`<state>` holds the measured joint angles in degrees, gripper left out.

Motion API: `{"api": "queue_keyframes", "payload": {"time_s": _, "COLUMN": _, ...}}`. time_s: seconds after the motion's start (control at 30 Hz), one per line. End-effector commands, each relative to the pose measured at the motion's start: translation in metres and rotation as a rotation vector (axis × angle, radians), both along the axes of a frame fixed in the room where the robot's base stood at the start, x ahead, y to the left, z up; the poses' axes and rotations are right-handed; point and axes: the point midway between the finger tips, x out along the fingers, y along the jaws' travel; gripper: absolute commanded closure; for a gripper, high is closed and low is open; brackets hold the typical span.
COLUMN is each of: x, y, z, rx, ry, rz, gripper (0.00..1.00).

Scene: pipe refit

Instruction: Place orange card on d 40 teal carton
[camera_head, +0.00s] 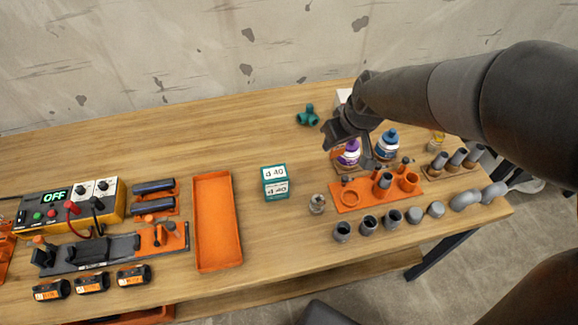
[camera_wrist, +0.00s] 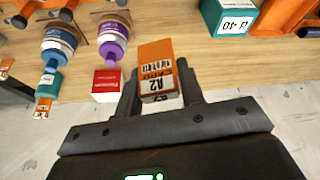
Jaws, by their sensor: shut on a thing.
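The orange card (camera_wrist: 156,53), an orange block with a white label and barcode, is between the two fingers of my gripper (camera_wrist: 157,78) in the wrist view. My gripper is shut on it. In the head view my gripper (camera_head: 345,132) is over the back right of the table, and the card cannot be made out there. The d 40 teal carton (camera_head: 275,187) stands upright on the middle of the table, left of and nearer than my gripper. It also shows at the top right of the wrist view (camera_wrist: 212,12), apart from the card. No card shows on its top.
Purple-capped (camera_head: 349,154) and blue-capped (camera_head: 386,145) bottles stand close beneath my arm. An orange fixture (camera_head: 347,203) and several grey pipe pieces are at the right. A teal fitting (camera_head: 307,117) lies behind. An orange tray (camera_head: 216,225) is left of the carton. The table around the carton is mostly clear.

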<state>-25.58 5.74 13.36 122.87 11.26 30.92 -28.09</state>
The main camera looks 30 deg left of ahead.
Motion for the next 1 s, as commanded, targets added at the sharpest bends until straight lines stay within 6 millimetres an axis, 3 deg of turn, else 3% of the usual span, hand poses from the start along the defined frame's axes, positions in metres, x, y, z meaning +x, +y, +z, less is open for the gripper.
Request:
{"api": "queue_keyframes", "payload": {"time_s": 0.1, "x": -0.020, "y": 0.018, "z": 0.025, "rx": 0.005, "ry": -0.002, "rz": 0.101, "gripper": 0.86}}
{"api": "queue_keyframes", "payload": {"time_s": 0.27, "x": -0.036, "y": 0.034, "z": 0.033, "rx": 0.005, "ry": 0.002, "rz": 0.165, "gripper": 0.86}}
{"api": "queue_keyframes", "payload": {"time_s": 0.7, "x": -0.072, "y": 0.116, "z": -0.020, "rx": 0.004, "ry": 0.002, "rz": 0.171, "gripper": 0.86}}
{"api": "queue_keyframes", "payload": {"time_s": 1.0, "x": -0.078, "y": 0.135, "z": -0.034, "rx": 0.006, "ry": 0.001, "rz": 0.166, "gripper": 0.86}}
